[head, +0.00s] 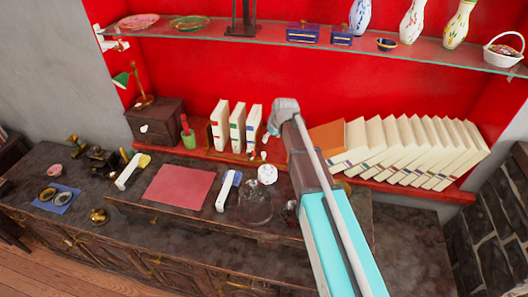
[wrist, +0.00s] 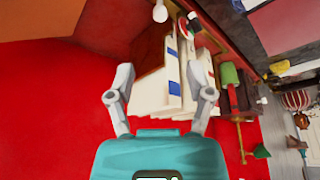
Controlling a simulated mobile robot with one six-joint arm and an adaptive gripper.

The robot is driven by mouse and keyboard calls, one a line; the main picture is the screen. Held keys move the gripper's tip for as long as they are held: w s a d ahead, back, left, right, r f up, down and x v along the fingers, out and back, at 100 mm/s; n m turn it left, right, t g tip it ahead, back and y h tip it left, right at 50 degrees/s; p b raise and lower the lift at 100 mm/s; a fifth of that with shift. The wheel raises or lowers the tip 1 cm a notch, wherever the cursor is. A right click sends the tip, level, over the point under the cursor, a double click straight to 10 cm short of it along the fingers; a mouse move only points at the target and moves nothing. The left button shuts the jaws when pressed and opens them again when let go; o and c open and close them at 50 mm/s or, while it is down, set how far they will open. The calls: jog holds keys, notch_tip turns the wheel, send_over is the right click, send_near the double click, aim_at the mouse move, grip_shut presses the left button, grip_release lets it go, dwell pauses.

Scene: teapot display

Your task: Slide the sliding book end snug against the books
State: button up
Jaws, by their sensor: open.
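A few upright white books (head: 237,126) with red, green and blue spine labels stand on the red shelf. They also show in the wrist view (wrist: 172,85). A brown wooden panel (wrist: 148,50), which looks like a book end, stands beside the blue-labelled book; I cannot tell whether they touch. In the head view my arm largely hides that side. Another brown upright piece (head: 209,136) is at the left of the books. My gripper (wrist: 165,92) is open, its fingers spread with the panel and books beyond them; contact is unclear.
A row of leaning books (head: 410,150) with an orange-brown panel (head: 327,137) is right of my arm. A green cup (head: 188,139) and a dark chest (head: 156,120) are left of the books. Small white items lie before the shelf. A glass shelf (head: 250,44) with vases is above.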

aim_at(264, 153)
jog(key=shift+f, duration=0.2)
jog(key=b+x, duration=1.2)
jog(key=x, duration=0.1)
jog(key=shift+f+b, duration=0.2)
jog(key=shift+b, duration=0.2)
dwell(0.4)
grip_shut()
dwell(0.5)
